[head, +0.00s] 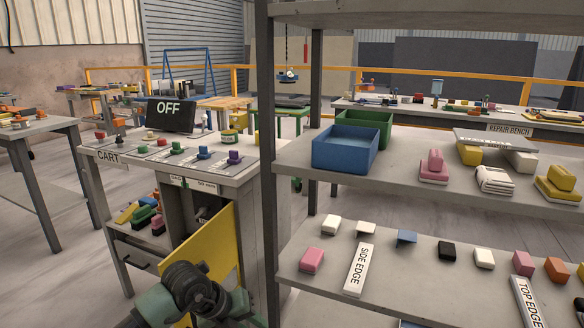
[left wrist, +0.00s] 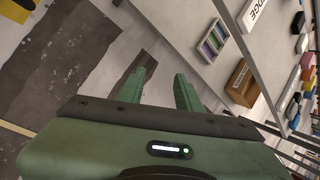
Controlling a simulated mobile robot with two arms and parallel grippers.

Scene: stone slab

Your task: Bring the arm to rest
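In the left wrist view my left gripper (left wrist: 161,88) has its two green fingers apart, with only floor showing between them. It is empty and touches nothing that I can see. In the head view a dark and green part of my arm (head: 185,298) shows at the bottom, in front of the cart; no fingertips show there. My right gripper is in neither view.
A grey shelf rack (head: 266,150) stands close on the right, bearing a blue bin (head: 345,150), blocks and label strips. The cart (head: 235,178) is left of it, its yellow door (head: 210,250) standing open.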

